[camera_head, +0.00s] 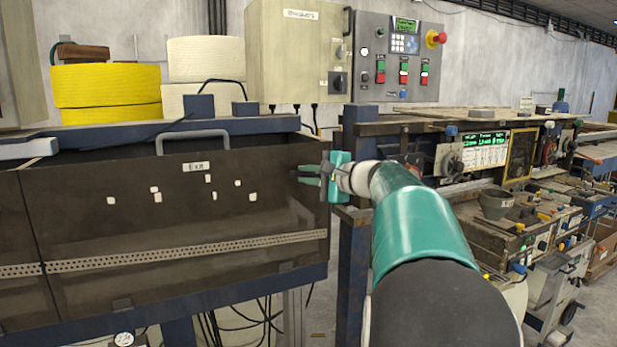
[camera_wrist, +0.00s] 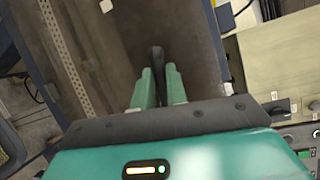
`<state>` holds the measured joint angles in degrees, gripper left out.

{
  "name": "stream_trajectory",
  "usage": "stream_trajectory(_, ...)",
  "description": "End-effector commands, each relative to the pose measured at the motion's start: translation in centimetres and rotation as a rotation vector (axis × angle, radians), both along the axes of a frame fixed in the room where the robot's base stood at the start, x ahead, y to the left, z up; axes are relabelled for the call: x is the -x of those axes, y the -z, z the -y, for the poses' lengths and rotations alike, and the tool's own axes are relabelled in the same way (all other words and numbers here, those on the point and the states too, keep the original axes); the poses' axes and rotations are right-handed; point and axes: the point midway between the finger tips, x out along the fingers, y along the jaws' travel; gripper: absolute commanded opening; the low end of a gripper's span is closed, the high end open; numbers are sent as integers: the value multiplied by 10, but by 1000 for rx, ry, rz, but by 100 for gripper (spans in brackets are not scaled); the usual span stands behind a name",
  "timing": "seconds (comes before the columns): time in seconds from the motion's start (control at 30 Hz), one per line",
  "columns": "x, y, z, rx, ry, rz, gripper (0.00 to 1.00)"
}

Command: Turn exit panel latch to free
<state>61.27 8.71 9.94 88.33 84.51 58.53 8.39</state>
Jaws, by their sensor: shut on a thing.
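The exit panel (camera_head: 160,215) is a dark, see-through brown panel at the left in the head view, with a grey handle on its top edge. My gripper (camera_head: 308,175) reaches in from the right at the panel's upper right corner. In the wrist view my gripper (camera_wrist: 159,80) has its two green fingers on either side of a dark, rounded latch (camera_wrist: 157,55), shut on it. The latch stands out from the panel face, which fills the background. In the head view the latch is small and mostly hidden by the fingers.
A beige cabinet (camera_head: 297,50) and a grey control box (camera_head: 398,60) with an emergency stop stand behind. Yellow and white rolls (camera_head: 107,88) sit at the back left. A machine bench (camera_head: 500,150) with knobs fills the right. Cables hang below the panel.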

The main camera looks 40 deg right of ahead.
Motion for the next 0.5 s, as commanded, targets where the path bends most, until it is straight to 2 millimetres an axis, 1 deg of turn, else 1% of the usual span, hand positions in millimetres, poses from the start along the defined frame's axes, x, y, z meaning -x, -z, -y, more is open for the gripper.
stream_trajectory(0.5, 2, -11, 7, -447, 2, 131, 0)
